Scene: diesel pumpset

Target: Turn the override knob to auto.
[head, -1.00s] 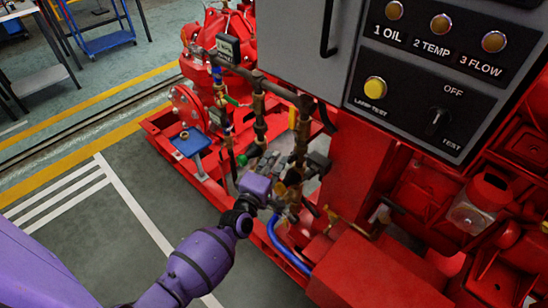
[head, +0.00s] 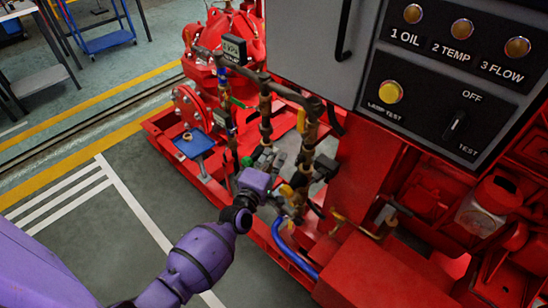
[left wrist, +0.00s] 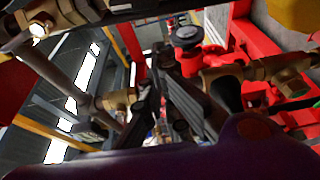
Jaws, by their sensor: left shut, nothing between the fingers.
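No knob with an "AUTO" mark is readable, so I cannot tell which part is the override knob. A black selector switch (head: 455,126) between the words OFF and TEST is on the dark panel at the right of the head view. My left gripper (head: 268,160) is shut and empty, low among the valves and pipes left of the cabinet. Its dark fingers also show in the left wrist view (left wrist: 180,105), with brass fittings on both sides. A round black knob (left wrist: 187,36) is beyond the fingers there. I cannot tell whether the fingers touch anything. My right gripper is out of view.
The grey control cabinet (head: 310,40) overhangs the pipework. A yellow lamp-test button (head: 390,92) is on its panel. Brass and dark pipes (head: 265,110) crowd close around the gripper. A blue hose (head: 285,242) runs just right of the arm.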

